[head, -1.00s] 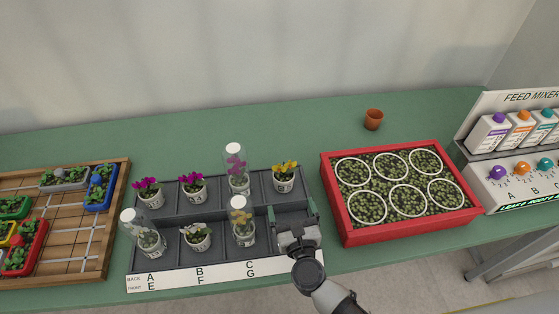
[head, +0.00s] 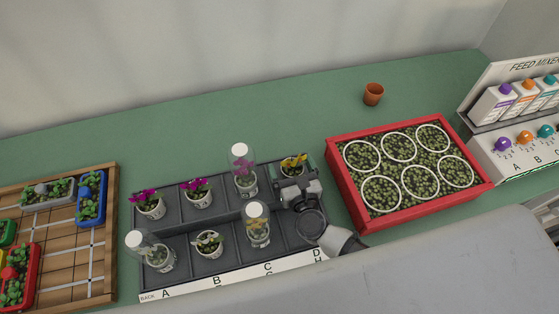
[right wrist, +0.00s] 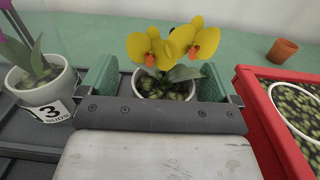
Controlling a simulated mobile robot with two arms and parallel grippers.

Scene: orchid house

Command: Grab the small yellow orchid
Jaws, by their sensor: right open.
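The small yellow orchid (head: 294,161) stands in a white pot in the back right compartment of the dark tray (head: 225,262). My right gripper (head: 295,174) is at that pot, coming from the front. In the right wrist view, the yellow orchid (right wrist: 165,47) rises between the green fingers of my right gripper (right wrist: 156,84), which are apart on either side of the pot. The pot's lower part is hidden behind my gripper. Another yellow orchid (head: 256,212) stands under a clear cover in the front row. My left gripper is not in view.
A purple orchid under a clear cover (head: 243,170) stands just left of the yellow one; its pot (right wrist: 45,85) is close to my left finger. A red planter box (head: 336,178) stands close on the right. A small terracotta pot (head: 373,94) stands behind on the green table.

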